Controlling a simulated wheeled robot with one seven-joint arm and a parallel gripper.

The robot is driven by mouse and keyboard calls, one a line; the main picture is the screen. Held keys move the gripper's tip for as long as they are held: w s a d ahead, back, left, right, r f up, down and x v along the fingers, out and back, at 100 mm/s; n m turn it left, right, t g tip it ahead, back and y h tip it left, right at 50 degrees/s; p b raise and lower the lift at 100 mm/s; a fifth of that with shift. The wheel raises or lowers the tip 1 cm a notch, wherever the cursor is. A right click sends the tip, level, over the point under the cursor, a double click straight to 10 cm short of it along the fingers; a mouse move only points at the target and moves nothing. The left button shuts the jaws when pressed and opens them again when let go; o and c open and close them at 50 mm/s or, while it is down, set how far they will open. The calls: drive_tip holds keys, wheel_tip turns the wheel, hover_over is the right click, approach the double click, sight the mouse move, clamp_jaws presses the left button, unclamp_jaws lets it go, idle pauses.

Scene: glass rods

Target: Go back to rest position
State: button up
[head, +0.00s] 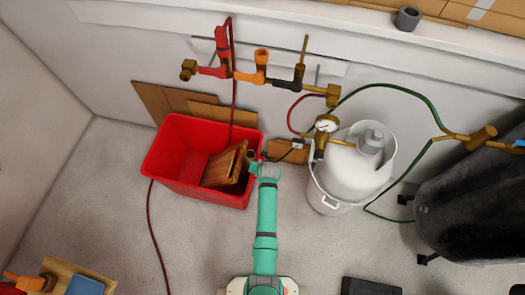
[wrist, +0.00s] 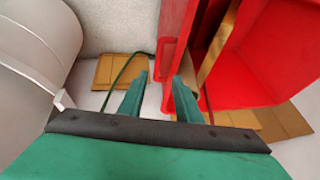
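My green arm reaches out from the bottom of the head view. My gripper (head: 254,167) is at the right rim of the red bin (head: 168,178), partly hidden by the wrist. In the wrist view, my gripper (wrist: 160,77) has its two green fingers apart, with nothing held between them. The red bin's wall (wrist: 177,35) shows just beyond the fingertips; I cannot tell whether they touch it. A brown wooden object (head: 222,165) leans inside the bin.
A white tank (head: 352,168) in a pail stands right of my arm, with a gauge (head: 327,124) at its top. Hoses and brass valves hang along the wall.

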drive_tip(key=s+d+r+n+t+h, duration=0.1)
drive_tip(key=s+r+t, duration=0.2)
drive_tip(key=s, duration=0.7)
drive_tip(key=s+d+r+n+t, duration=0.15)
drive_tip(key=s+r, duration=0.25)
drive_tip(key=s, duration=0.6)
drive_tip(key=s+a+r+t, duration=0.1)
drive_tip(key=s+r+t, duration=0.1)
drive_tip(key=s+r, duration=0.3)
drive_tip(key=s+r+t, duration=0.2)
drive_tip(key=s+r, duration=0.3)
drive_tip(key=r, duration=0.9)
drive_tip(key=s+a+r+t, duration=0.1)
drive_tip(key=s+r+t, duration=0.1)
drive_tip(key=s+r, duration=0.3)
wheel_tip(320, 180, up, 5)
drive_tip(key=shift+a+f+n, duration=0.15)
drive_tip(key=shift+a+n, duration=0.15)
drive_tip(key=shift+n, duration=0.05)
drive_tip(key=shift+s, duration=0.1)
